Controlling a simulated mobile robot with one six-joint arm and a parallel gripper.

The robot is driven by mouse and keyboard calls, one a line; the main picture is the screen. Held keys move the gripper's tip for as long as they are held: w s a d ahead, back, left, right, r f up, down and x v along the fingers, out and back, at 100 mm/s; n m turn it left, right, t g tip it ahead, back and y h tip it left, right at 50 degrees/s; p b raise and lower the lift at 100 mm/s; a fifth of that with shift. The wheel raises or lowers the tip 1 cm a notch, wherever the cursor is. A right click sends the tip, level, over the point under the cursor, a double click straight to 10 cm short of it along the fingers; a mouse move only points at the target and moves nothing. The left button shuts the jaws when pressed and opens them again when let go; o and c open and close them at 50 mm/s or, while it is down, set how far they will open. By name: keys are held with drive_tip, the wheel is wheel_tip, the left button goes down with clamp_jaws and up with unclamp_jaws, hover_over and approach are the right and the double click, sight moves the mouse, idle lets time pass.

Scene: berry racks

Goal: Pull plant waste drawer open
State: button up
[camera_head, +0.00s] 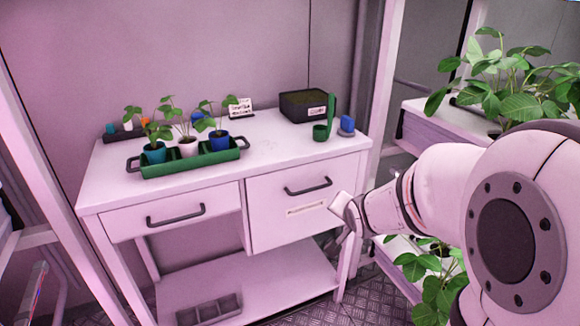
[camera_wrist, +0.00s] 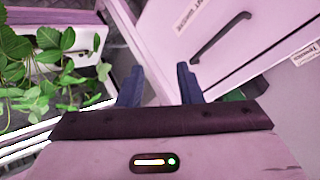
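The plant waste drawer (camera_head: 275,215) is the deep right drawer of the white bench. Its front looks flush with the bench and carries a dark bar handle (camera_head: 308,187) above a label strip. In the wrist view the drawer front fills the upper right, with the handle (camera_wrist: 220,37) running diagonally and a label strip (camera_wrist: 192,16) to its left. My gripper (camera_wrist: 158,82) is open and empty, its two dark fingers apart. The fingers are short of the handle and to its left in the wrist view. In the head view my wrist is low right of the drawer front, with the fingers hard to make out.
A shallow left drawer (camera_head: 155,213) and a lower shelf (camera_head: 265,285) belong to the same bench (camera_head: 265,150). On top stand a green tray (camera_head: 190,166) of potted plants, a black box (camera_head: 307,105) and small cups. Leafy plants (camera_head: 510,85) on a rack stand close on the right.

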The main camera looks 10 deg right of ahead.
sight(309, 191)
drive_tip(key=w+a+f+m+t+y+b, duration=0.1)
drive_tip(key=w+a+m+y, duration=0.1)
drive_tip(key=w, duration=0.3)
drive_tip(key=w+a+f+m+t+y+b, duration=0.1)
drive_tip(key=w+a+f+m+t+b, duration=0.1)
drive_tip(key=w, duration=0.3)
drive_tip(key=w+a+f+m+t+y+b, duration=0.1)
drive_tip(key=w+a+f+m+t+y, duration=0.1)
drive_tip(key=w, duration=0.4)
drive_tip(key=shift+y, duration=0.3)
drive_tip(key=shift+c, duration=0.4)
clamp_jaws()
